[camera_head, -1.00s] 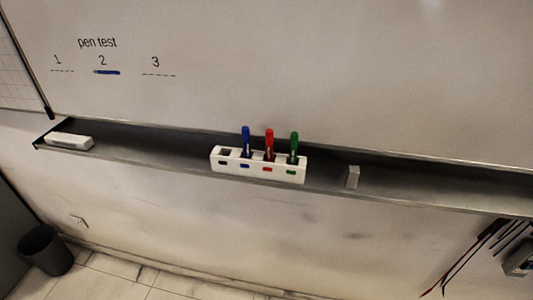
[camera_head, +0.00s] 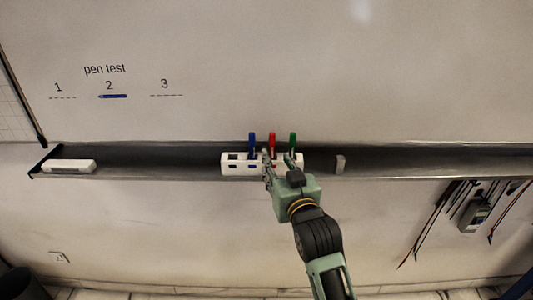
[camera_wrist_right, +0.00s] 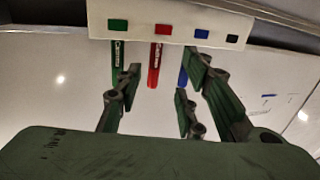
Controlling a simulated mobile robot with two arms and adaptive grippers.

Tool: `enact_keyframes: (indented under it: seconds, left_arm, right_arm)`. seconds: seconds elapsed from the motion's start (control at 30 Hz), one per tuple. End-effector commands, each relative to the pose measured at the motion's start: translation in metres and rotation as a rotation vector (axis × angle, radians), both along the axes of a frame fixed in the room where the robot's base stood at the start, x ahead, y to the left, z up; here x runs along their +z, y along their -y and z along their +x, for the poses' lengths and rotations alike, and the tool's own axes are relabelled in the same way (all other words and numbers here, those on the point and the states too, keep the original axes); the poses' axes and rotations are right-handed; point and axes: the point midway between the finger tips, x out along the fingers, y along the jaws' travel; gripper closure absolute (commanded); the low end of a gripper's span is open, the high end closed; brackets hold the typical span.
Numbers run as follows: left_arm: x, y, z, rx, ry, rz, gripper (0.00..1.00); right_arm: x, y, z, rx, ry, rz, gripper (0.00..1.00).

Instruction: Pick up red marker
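The red marker (camera_head: 272,140) stands upright in the white holder (camera_head: 226,170), between the blue marker (camera_head: 252,142) and the green marker (camera_head: 293,142). My right gripper (camera_head: 279,160) is in front of the holder and hides part of it. In the right wrist view the fingers (camera_wrist_right: 158,82) are spread apart and the red marker (camera_wrist_right: 153,66) shows in the gap between them. The left finger there overlaps the green marker (camera_wrist_right: 117,64), and the right fingers partly cover the blue marker (camera_wrist_right: 184,70). My left gripper is not in view.
The holder sits on a dark ledge (camera_head: 420,165) under the whiteboard (camera_head: 380,70). A white eraser (camera_head: 68,166) lies at the ledge's left end, and a small grey block (camera_head: 340,164) stands right of the holder. Cables and a device (camera_head: 474,214) hang below right.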

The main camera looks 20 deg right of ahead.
Motion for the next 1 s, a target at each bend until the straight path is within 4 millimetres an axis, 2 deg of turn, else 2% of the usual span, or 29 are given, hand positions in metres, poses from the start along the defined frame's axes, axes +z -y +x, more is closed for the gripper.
enact_keyframes:
  seconds: [0.03, 0.07, 0.2, 0.47, 0.8, 1.0]
  left_arm:
    - [0.001, 0.002, 0.002, 0.000, 0.003, -0.003, 0.44]
    - [0.001, 0.003, 0.003, 0.000, 0.004, -0.004, 0.44]
    - [0.007, 0.011, 0.011, -0.001, 0.016, -0.014, 0.44]
    - [0.014, 0.004, 0.010, -0.003, 0.014, -0.006, 0.44]
    - [0.034, -0.002, 0.004, -0.001, 0.006, 0.002, 0.44]
    - [0.035, -0.002, 0.004, 0.000, 0.006, 0.002, 0.44]
  right_arm:
    - [0.013, 0.002, -0.001, -0.004, 0.022, 0.003, 0.65]
    - [0.017, 0.002, 0.000, -0.006, 0.030, 0.004, 0.65]
    - [0.025, 0.003, 0.011, -0.008, 0.044, 0.005, 0.65]
    - [0.024, 0.003, 0.030, -0.008, 0.041, 0.004, 0.65]
    - [0.023, 0.004, 0.069, -0.007, 0.041, 0.004, 0.65]
    - [0.021, 0.004, 0.076, -0.007, 0.042, 0.004, 0.65]
